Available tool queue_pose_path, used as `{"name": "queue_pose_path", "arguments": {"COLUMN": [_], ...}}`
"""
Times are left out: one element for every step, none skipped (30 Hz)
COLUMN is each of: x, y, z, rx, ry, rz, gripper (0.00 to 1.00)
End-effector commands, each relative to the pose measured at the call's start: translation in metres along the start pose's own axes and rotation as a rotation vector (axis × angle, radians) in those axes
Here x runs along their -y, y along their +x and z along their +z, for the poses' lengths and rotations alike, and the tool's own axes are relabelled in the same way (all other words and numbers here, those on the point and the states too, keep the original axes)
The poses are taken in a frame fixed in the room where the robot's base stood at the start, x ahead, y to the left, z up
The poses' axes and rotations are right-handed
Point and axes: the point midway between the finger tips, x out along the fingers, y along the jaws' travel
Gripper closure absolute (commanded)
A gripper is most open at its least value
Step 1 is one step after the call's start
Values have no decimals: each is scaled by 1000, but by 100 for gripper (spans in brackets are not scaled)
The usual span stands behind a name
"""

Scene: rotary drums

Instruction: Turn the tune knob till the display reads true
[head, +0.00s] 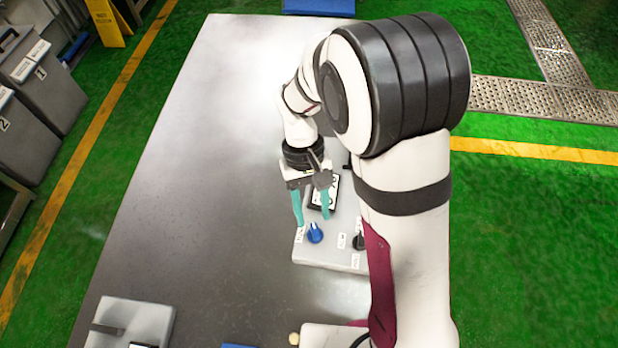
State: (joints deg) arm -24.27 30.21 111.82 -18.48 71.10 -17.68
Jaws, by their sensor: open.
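A light grey control box (335,257) stands on the metal table. On its top are a blue knob (315,233) and a black knob (360,241), each with small white labels beside it. The labels are too small to read, so I cannot tell which knob is the tune knob. A black-framed display (331,190) lies behind the knobs, partly hidden by my gripper; its reading is not legible. My gripper (312,221) points down with its teal fingers open, just behind and above the blue knob. I cannot tell whether a finger touches it.
The metal table (190,170) is bare to the left of the box. A grey box (130,322) sits at the front left. A blue object (318,6) is at the far edge. My arm hides the box's right side.

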Motion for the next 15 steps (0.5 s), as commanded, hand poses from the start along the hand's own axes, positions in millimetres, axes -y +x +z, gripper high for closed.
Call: {"name": "queue_pose_path", "arguments": {"x": [0,0,0,0,0,0,0,0,0,0,0,0,0,0,0], "y": [-16,-26,-40,-50,-59,-71,-79,-86,-95,-101,-106,-111,-114,-116,-118], "z": [-1,-1,-1,-1,-1,-1,-1,-1,-1,-1,-1,-1,0,0,0], "rx": [-8,-7,-8,-7,-8,-7,-8,-7,-6,-5,-5,-3,-3,-2,-1], "ry": [0,1,0,2,0,1,0,0,0,1,-1,0,0,0,0], "rz": [-1,-1,-1,-1,0,-1,0,-1,-1,-1,0,0,-1,0,0], "gripper": [52,52,52,52,52,52,52,52,52,52,52,52,52,52,52]}}
